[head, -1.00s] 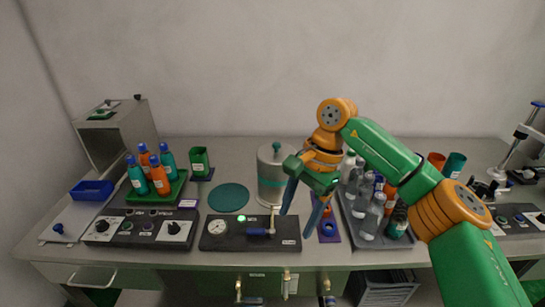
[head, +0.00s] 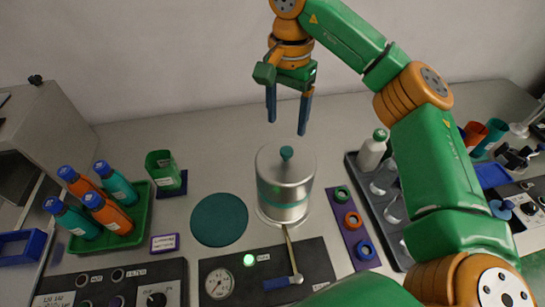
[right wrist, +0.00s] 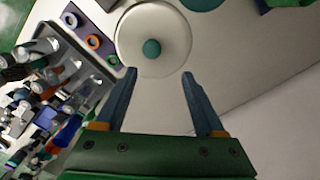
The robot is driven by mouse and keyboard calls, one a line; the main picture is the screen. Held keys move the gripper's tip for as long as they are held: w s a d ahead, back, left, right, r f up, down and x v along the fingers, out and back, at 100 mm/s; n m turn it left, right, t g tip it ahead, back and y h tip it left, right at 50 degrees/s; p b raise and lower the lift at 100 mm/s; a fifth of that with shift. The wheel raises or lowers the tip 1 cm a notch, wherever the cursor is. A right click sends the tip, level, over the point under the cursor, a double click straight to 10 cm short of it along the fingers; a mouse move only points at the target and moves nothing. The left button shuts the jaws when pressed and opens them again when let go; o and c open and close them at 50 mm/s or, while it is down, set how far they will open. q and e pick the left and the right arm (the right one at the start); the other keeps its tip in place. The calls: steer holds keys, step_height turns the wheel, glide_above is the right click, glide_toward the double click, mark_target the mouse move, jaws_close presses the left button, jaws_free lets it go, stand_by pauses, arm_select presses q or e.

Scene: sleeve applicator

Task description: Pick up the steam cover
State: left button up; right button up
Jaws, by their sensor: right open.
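The steam cover (head: 285,186) is a shiny metal cylinder with a teal band and a round teal knob (head: 286,153) on top. It stands upright on the bench, behind the gauge panel. My right gripper (head: 287,127) is open and empty above and just behind the cover, fingers pointing down. In the right wrist view the cover's round lid (right wrist: 153,22) and its knob (right wrist: 152,48) lie beyond the open fingertips (right wrist: 158,73), apart from them. My left gripper is not in view.
A teal round mat (head: 219,220) lies left of the cover. A purple strip with rings (head: 351,219) and a grey bottle tray (head: 362,190) stand on the right. The black gauge panel (head: 240,262) with a lever is in front. A green tray of bottles (head: 143,216) is at left.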

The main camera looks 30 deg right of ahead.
mark_target(286, 148)
steer(key=s+f, duration=0.3)
steer(key=shift+s+a+f+p, duration=0.1)
steer(key=shift+a+f+p, duration=0.2)
steer(key=shift+a, duration=0.1)
steer(key=shift+w+f, duration=0.15)
steer(key=shift+f, duration=0.4)
steer(key=shift+w+f, duration=0.15)
steer(key=shift+f, duration=0.4)
steer(key=shift+w+f, duration=0.2)
steer(key=shift+w, duration=0.1)
steer(key=shift+s+r, duration=0.15)
steer(key=shift+s, duration=0.1)
steer(key=c, duration=1)
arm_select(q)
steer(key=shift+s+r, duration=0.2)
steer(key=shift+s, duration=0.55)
arm_select(e)
steer(key=shift+w, duration=0.1)
jaws_close()
